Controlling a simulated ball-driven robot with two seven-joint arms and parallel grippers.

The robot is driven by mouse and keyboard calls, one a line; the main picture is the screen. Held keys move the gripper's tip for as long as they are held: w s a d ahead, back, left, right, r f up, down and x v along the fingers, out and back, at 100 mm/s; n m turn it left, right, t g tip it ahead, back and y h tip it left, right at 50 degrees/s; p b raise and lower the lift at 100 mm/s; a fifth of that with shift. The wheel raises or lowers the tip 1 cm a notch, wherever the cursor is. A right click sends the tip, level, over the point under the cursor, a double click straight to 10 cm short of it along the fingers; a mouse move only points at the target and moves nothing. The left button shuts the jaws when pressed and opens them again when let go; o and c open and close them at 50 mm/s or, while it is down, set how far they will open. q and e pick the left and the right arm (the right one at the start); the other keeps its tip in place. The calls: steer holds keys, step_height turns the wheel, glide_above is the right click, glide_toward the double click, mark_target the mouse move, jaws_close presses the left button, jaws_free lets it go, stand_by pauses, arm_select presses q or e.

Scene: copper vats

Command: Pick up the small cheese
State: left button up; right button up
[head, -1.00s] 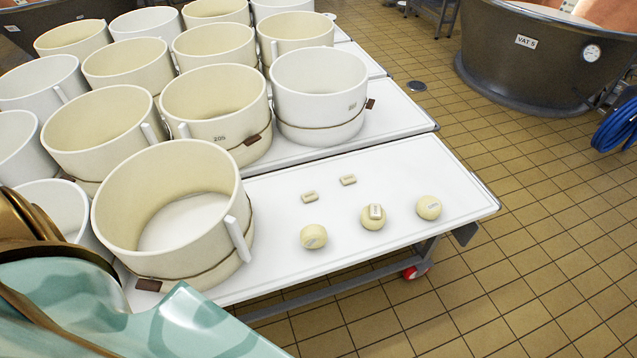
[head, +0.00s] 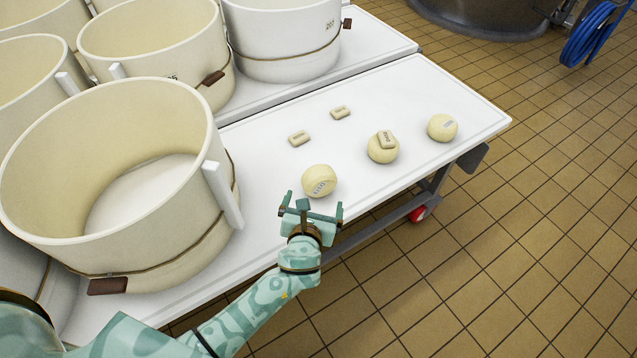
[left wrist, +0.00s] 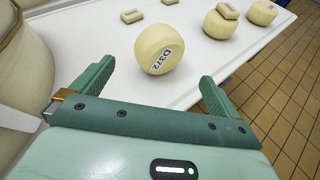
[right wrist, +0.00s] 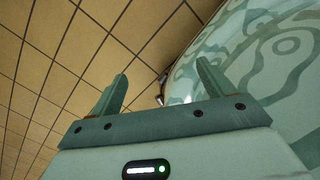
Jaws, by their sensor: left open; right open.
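Three small round pale cheeses stand on the white table: a near one (head: 319,181), a middle one (head: 383,147) with a small rectangular block (head: 387,139) on top, and a far one (head: 442,127). Two more small blocks lie flat, one nearer (head: 299,138) and one farther (head: 340,112). My left gripper (head: 312,207) is open and empty, just short of the near cheese. In the left wrist view this cheese (left wrist: 159,49), labelled D372, sits beyond and between the spread fingers, apart from them. My right gripper (right wrist: 162,72) is open and empty over floor.
A large cream tub (head: 110,240) stands on the table close left of my left gripper, its white upright handle (head: 222,195) facing the cheeses. More tubs (head: 150,45) stand behind. The table's front edge runs beneath my left gripper. Tiled floor (head: 480,260) is clear at right.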

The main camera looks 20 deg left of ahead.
mark_target(318, 188)
arm_select(q)
steer(key=b+x, duration=0.1)
steer(key=x, duration=0.4)
steer(key=shift+s+f+b, duration=0.1)
steer(key=shift+f+b, duration=0.05)
steer(key=shift+b, duration=0.2)
steer(key=b+x, duration=0.3)
steer(key=x, duration=0.2)
steer(key=shift+s+d+f, duration=0.1)
steer(key=shift+d+f, duration=0.05)
steer(key=shift+r, duration=0.3)
arm_select(e)
steer(key=shift+n+g, duration=0.3)
steer(key=shift+n, duration=0.1)
steer(key=f, duration=0.1)
steer(key=d+f, duration=0.1)
steer(key=f, duration=0.2)
steer(key=shift+d, duration=0.3)
